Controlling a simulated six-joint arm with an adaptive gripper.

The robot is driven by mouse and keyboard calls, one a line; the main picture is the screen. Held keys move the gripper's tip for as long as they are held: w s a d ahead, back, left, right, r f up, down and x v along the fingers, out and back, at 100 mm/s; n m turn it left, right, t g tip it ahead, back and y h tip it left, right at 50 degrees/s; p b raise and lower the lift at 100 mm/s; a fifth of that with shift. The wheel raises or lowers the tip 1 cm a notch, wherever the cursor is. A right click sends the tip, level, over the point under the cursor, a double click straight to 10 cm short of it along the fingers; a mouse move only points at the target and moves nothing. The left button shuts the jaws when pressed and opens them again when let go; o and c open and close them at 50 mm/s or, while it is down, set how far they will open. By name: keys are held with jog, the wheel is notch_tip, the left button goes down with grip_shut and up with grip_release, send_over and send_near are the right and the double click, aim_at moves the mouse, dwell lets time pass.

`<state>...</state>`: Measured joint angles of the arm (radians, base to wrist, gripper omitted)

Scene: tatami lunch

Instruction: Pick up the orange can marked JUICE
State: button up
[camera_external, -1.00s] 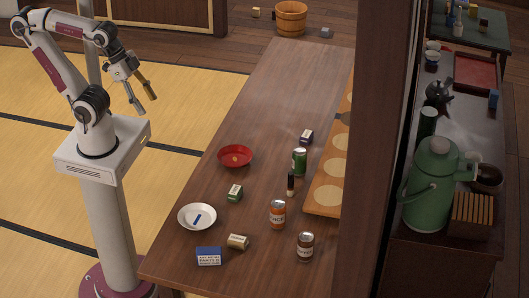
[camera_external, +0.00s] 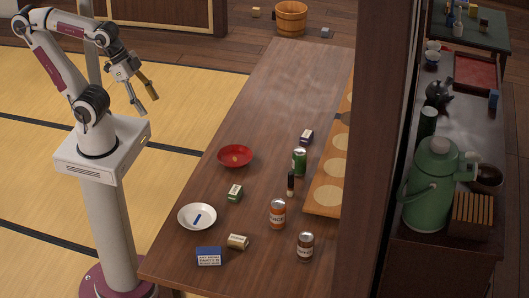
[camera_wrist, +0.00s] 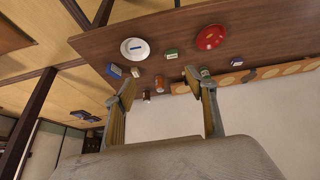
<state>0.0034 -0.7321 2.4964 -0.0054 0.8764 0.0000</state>
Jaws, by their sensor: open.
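The orange can marked JUICE (camera_external: 277,214) stands upright on the wooden table, right of the white dish. In the wrist view the orange can (camera_wrist: 159,83) is small, between the gripper fingers in the picture but far beyond them. My gripper (camera_external: 146,103) is open and empty, raised in the air left of the table, well apart from the can. Its two fingers also show spread in the wrist view (camera_wrist: 157,85).
On the table (camera_external: 262,100) stand a brown can (camera_external: 305,246), a green can (camera_external: 299,161), a dark slim bottle (camera_external: 291,184), small boxes, a white dish (camera_external: 197,217) and a red bowl (camera_external: 235,156). A dark pillar (camera_external: 375,150) rises at right. The table's far part is clear.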

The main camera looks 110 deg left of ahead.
jog(key=w+d+f+t, duration=0.1)
jog(key=w+d+f, duration=0.15)
jog(key=w, duration=0.75)
jog(key=w+d+f+n+t, duration=0.1)
jog(key=w+d+f+t, duration=0.15)
jog(key=w, duration=0.75)
jog(key=w+d+f+t, duration=0.1)
jog(key=w+d+f, duration=0.15)
jog(key=w, duration=0.75)
jog(key=w+f+n+t, duration=0.1)
jog(key=w+f+t, duration=0.1)
jog(key=w+f, duration=0.6)
jog(key=t+y, duration=0.2)
jog(key=y, duration=0.1)
send_near(278, 214)
jog(key=w+a, duration=0.1)
jog(key=a, duration=0.2)
jog(key=shift+w+a+f, duration=0.1)
jog(key=shift+w+f, duration=0.05)
jog(key=shift+f, duration=0.25)
jog(key=shift+x, duration=1.25)
jog(key=shift+w, duration=0.1)
